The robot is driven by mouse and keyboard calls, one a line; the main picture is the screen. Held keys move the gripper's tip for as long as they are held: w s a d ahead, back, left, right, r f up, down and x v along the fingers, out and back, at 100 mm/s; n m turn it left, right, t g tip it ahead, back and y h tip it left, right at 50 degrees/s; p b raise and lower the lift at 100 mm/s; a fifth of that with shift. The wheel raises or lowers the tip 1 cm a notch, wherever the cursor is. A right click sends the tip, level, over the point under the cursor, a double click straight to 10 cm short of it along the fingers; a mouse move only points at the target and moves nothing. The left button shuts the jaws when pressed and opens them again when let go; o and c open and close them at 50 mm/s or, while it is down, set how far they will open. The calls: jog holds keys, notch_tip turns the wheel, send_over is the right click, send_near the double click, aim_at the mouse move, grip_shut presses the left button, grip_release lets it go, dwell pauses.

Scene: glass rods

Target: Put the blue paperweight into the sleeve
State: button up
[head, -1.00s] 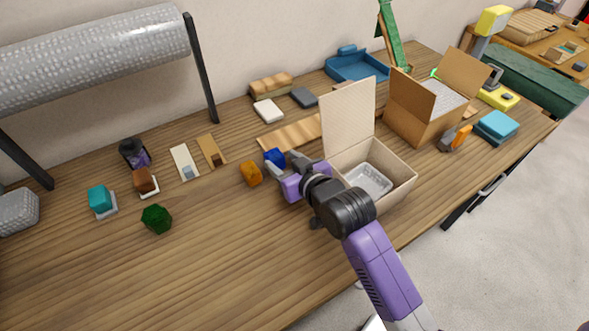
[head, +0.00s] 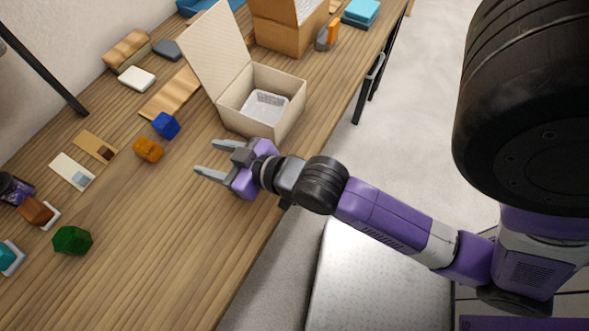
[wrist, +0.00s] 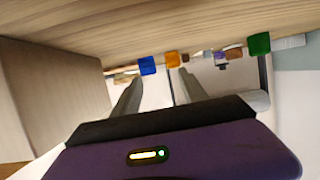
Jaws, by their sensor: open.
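The blue paperweight (head: 166,125), a faceted block, sits on the wooden table left of the open cardboard box (head: 292,121). It also shows in the wrist view (wrist: 147,65), just beyond my fingertips. A pale grey, textured, open-topped holder (head: 268,107) lies inside the box and looks like the sleeve; it appears empty. My gripper (head: 205,157) is open and empty, over the table near its front edge, in front of the blue paperweight and apart from it. In the wrist view my two fingers (wrist: 160,80) are spread, pointing towards the blue and orange blocks.
An orange block (head: 148,150) stands close to the blue paperweight. A green block (head: 72,240) sits farther left. The box's raised lid (head: 212,50) stands at its back left, and a brown box (head: 283,35) is behind.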

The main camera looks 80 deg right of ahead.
jog(key=shift+n+t+y, duration=0.4)
jog(key=shift+n+y, duration=0.2)
jog(key=shift+y, duration=0.1)
jog(key=s+a, duration=0.1)
jog(key=s, duration=0.2)
jog(key=s+a, duration=0.2)
jog(key=s, duration=0.1)
jog(key=s+a, duration=0.2)
jog(key=s, duration=0.1)
jog(key=shift+s+f, duration=0.2)
jog(key=shift+s, duration=0.1)
jog(key=shift+o, duration=0.2)
jog(key=s+a+r+n+y, duration=0.1)
jog(key=s+a+r, duration=0.2)
jog(key=s, duration=0.6)
jog(key=shift+s+a+r+t, duration=0.2)
jog(key=shift+r+t, duration=0.1)
jog(key=shift+r, duration=0.15)
jog(key=o, duration=0.3)
jog(key=shift+s+r, duration=0.15)
jog(key=shift+c, duration=0.4)
